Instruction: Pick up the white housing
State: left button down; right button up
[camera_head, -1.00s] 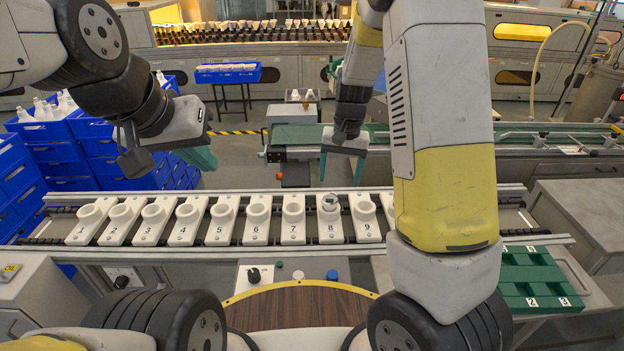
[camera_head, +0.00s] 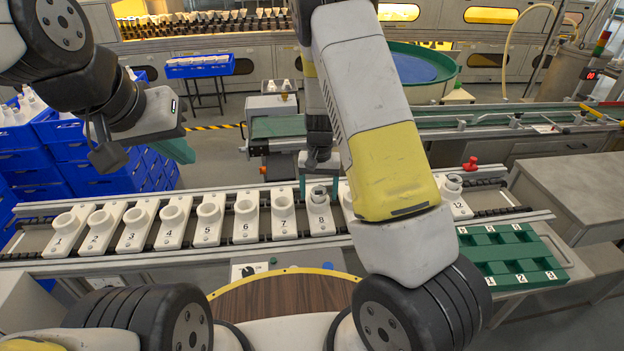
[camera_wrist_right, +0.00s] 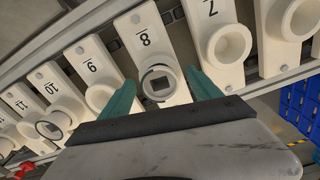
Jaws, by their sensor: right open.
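A white round housing (camera_wrist_right: 158,85) with a dark ring and a grey square on top sits in the socket of white holder 8. In the head view the housing (camera_head: 319,191) shows just below my right gripper. My right gripper (camera_head: 320,180) is open, its teal fingers apart above holder 8. In the right wrist view the fingers of my right gripper (camera_wrist_right: 163,92) lie either side of the housing, with nothing between them gripped. My left gripper (camera_head: 178,150) hangs at the left, away from the holders; whether its fingers are apart cannot be made out.
Numbered white holders stand in a row on a conveyor (camera_head: 30,240); holders 1 to 7 look empty. A green tray (camera_head: 500,240) is at the right. My right arm hides several holders. Blue crates (camera_head: 100,165) stand behind left.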

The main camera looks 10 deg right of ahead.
jog(key=c, duration=1.4)
jog(key=shift+r, duration=0.15)
jog(key=shift+r, duration=0.2)
jog(key=r, duration=0.3)
jog(key=shift+s+r, duration=0.1)
jog(key=shift+s, duration=0.1)
jog(key=s+d, duration=0.1)
jog(key=s, duration=0.4)
jog(key=s+d, duration=0.1)
jog(key=s, duration=0.4)
jog(key=s+d+r, duration=0.1)
jog(key=s+d, duration=0.1)
jog(key=s, duration=0.3)
jog(key=shift+d+r, duration=0.1)
